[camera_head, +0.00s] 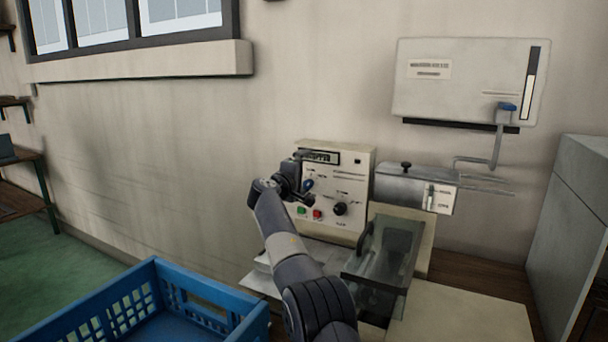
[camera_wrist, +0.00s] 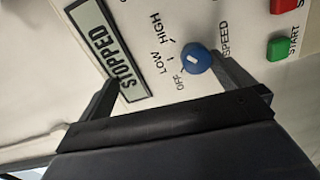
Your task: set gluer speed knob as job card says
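The blue speed knob (camera_wrist: 196,58) is on the pale gluer panel (camera_wrist: 120,20), beside the printed words OFF, LOW, HIGH and SPEED. Its short white mark shows, but I cannot tell surely which setting it points to. The knob lies close to the right finger, and nothing is clamped. In the head view my gripper (camera_head: 299,180) covers part of the gluer's front (camera_head: 350,185). No readable job card shows.
A display (camera_wrist: 122,62) reads STOPPED. The green START button (camera_wrist: 279,48) and a red button (camera_wrist: 284,5) are near the knob. A black knob (camera_head: 340,208) is lower on the panel. A clear cover (camera_head: 392,250) stands in front. A blue crate (camera_head: 150,290) is at lower left.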

